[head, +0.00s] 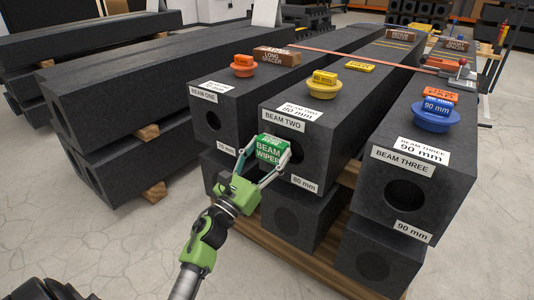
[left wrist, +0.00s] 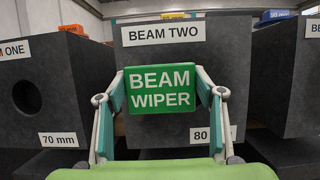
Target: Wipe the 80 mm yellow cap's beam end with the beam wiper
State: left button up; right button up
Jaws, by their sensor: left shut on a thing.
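My left gripper (head: 268,153) is shut on the green beam wiper (head: 270,148), lettered BEAM WIPER. It holds it upright at the front end of Beam Two (head: 272,122). In the left wrist view the wiper (left wrist: 160,90) covers the middle of that end face (left wrist: 235,65) and hides its bore; I cannot tell whether they touch. The 80 mm yellow cap (head: 322,88) sits on top of Beam Two, behind its label. My right gripper is not in view.
Beam One (head: 225,113) with an orange cap (head: 243,66) lies to the left. Beam Three (head: 435,185) with a blue cap (head: 432,119) lies to the right. More beams (head: 295,215) are stacked below on wooden bearers. The floor in front is clear.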

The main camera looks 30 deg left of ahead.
pick_arm(q)
jog(key=shift+w, duration=0.25)
dwell(0.5)
jog(key=shift+w, duration=0.3)
jog(key=shift+b, duration=0.3)
